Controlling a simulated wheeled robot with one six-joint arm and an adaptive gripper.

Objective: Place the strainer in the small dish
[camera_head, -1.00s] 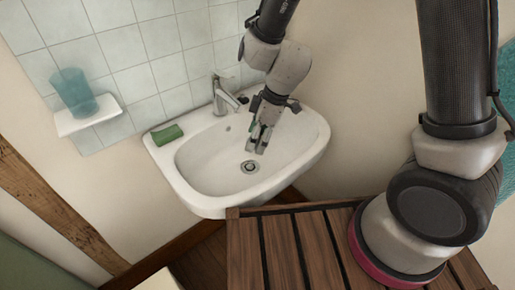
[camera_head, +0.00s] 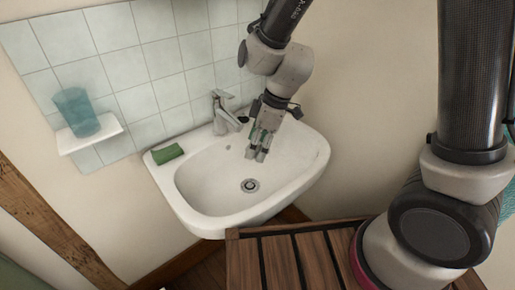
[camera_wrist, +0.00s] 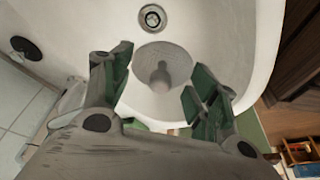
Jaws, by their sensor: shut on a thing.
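The strainer, a pale grey round disc with a small knob (camera_wrist: 162,72), sits between the green-padded fingers of my gripper (camera_wrist: 158,80) in the wrist view. My gripper is shut on it, with a finger at each side of the disc. In the head view my gripper (camera_head: 257,153) hangs over the sink basin, behind the drain; the strainer cannot be made out there. A small dark round thing lies on the sink rim beside the tap, at the left of the wrist view (camera_wrist: 25,48); I cannot tell if it is the small dish.
The white sink (camera_head: 205,195) has a drain (camera_head: 249,186) and a metal tap (camera_head: 222,112) at its back rim. A green sponge (camera_head: 167,154) lies on the left rim. A blue cup (camera_head: 77,110) stands on a wall shelf (camera_head: 92,138). A slatted wooden surface (camera_head: 290,255) is in front.

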